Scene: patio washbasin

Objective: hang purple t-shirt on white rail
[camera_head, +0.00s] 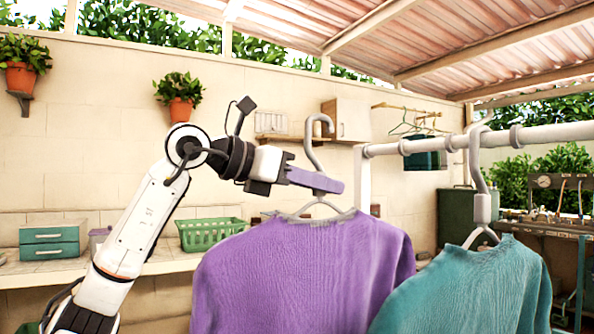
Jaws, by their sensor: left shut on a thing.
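The purple t-shirt (300,265) hangs upright on a grey hanger (313,150) in the middle of the head view. My left gripper (318,180) is shut on the hanger's neck, just above the shirt's collar. The hanger's hook is above the gripper and left of the near end of the white rail (540,135); it looks apart from the rail. The lower edge of the shirt is out of the picture. My right gripper is not in view.
A teal shirt (475,290) hangs from the rail on a grey hanger (480,180), overlapping the purple shirt's right side. A counter (160,262) with a green basket (208,234) and teal drawers (54,240) is behind my arm. The rail's left stretch, near its post, is bare.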

